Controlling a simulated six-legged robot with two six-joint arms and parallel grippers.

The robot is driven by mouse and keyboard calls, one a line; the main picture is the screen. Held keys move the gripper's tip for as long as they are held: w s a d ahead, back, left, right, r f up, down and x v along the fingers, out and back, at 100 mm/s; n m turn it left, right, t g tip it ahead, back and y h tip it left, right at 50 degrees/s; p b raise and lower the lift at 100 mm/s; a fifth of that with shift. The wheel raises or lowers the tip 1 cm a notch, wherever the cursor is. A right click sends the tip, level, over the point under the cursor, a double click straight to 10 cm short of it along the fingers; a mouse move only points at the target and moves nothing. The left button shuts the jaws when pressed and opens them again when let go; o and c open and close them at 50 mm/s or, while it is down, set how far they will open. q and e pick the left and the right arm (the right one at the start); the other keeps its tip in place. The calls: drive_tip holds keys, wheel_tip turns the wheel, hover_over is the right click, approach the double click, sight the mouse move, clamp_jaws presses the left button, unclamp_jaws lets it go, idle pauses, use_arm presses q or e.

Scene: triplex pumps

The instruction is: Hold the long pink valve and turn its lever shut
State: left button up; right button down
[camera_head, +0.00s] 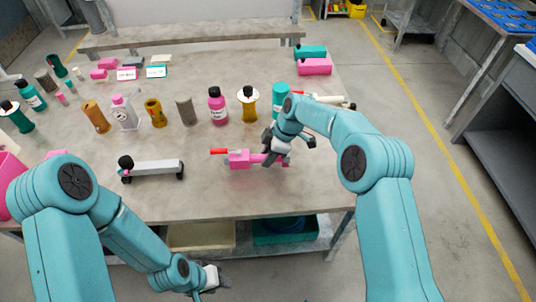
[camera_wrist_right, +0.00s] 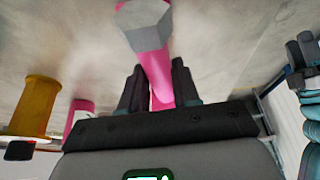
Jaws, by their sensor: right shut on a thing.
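The long pink valve (camera_head: 240,159) lies near the middle of the table's front part. Its red lever (camera_head: 219,151) sticks out to the left, roughly in line with the body. My right gripper (camera_head: 273,152) is shut on the valve's right part. In the right wrist view the pink body (camera_wrist_right: 153,66) runs between the two dark fingers, with a grey hexagonal part (camera_wrist_right: 143,20) beyond them; the lever cannot be made out there. My left gripper (camera_head: 212,279) is low, in front of the table's edge and away from the valve; its opening is unclear.
A grey bar-shaped device with black knobs (camera_head: 153,167) lies left of the valve. Several bottles and cylinders stand behind, including a pink bottle (camera_head: 217,107), a mustard one (camera_head: 247,106) and a teal one (camera_head: 280,98). Bare table (camera_head: 210,205) lies in front of the valve.

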sight(268, 170)
drive_tip(key=shift+f+b, duration=1.7)
drive_tip(key=shift+f, duration=0.25)
use_arm(q)
wheel_tip(268, 170, down, 3)
drive_tip(key=shift+f, duration=0.2)
use_arm(e)
drive_tip(key=shift+r, duration=0.1)
